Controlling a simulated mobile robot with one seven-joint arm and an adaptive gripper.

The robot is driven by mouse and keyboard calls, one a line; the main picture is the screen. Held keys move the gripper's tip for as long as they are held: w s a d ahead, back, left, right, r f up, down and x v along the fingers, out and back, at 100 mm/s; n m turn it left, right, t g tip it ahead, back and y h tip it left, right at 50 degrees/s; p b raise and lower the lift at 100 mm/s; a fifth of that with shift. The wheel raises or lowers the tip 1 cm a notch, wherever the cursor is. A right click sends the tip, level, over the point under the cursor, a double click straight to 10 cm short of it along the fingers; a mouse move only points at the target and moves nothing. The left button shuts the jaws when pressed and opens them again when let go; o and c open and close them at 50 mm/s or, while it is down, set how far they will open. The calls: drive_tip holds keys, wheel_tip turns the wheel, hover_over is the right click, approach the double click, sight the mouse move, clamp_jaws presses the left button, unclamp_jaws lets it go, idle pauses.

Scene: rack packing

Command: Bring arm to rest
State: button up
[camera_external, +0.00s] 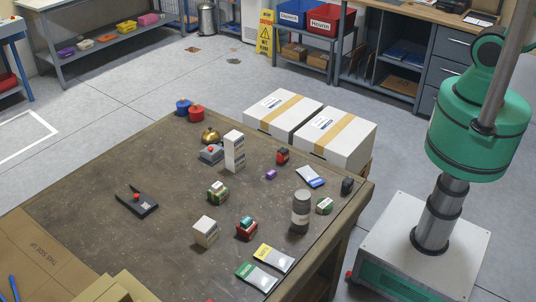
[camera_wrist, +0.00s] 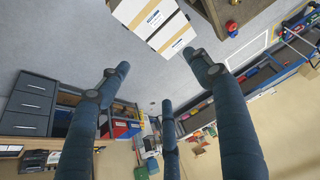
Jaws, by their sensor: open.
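My gripper (camera_wrist: 160,76) shows in the wrist view as three dark blue fingers spread wide apart, with nothing between them. It is open and points out over the room, with grey floor behind the fingertips. In the external view my green and grey arm stands at the right, rising from its base and running out at the top edge. My gripper is outside that view.
A dark worktable (camera_external: 95,220) carries several small boxes, a grey cylinder (camera_external: 300,211), and packets. Two taped white cartons (camera_external: 335,138) stand beyond its edge, near my arm. A yellow wet-floor sign (camera_external: 265,33) stands farther back. Much floor is open.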

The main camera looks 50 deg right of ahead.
drive_tip(key=shift+f, duration=0.1)
idle(0.3)
wheel_tip(320, 180, down, 12)
drive_tip(key=b, duration=1.1)
drive_tip(key=shift+r+b, duration=0.2)
drive_tip(key=shift+b, duration=0.2)
